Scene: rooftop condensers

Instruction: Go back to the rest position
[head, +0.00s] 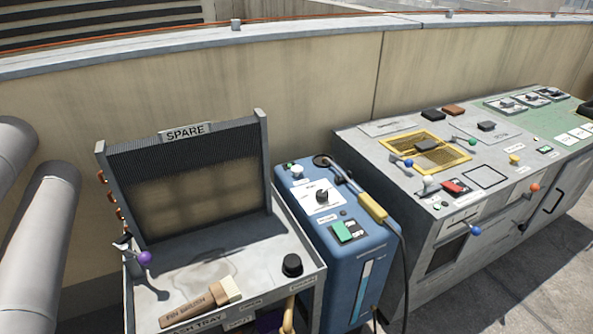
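Neither of my grippers shows in the head view, so I cannot see where they are or whether they hold anything. A grey unit with a SPARE label (186,131) stands at the front left, with a dark finned panel at its back. On its tray lie a fin brush (201,303) with a wooden handle and a black knob (292,265). A purple ball-ended lever (145,258) sticks out at its left side.
A blue machine (343,260) with a green switch (346,231) and a yellow-handled probe (372,207) stands beside it. A long grey bench (440,235) with coloured levers is on the right. A parapet wall (310,95) runs behind. Paved floor (540,270) shows clear at lower right.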

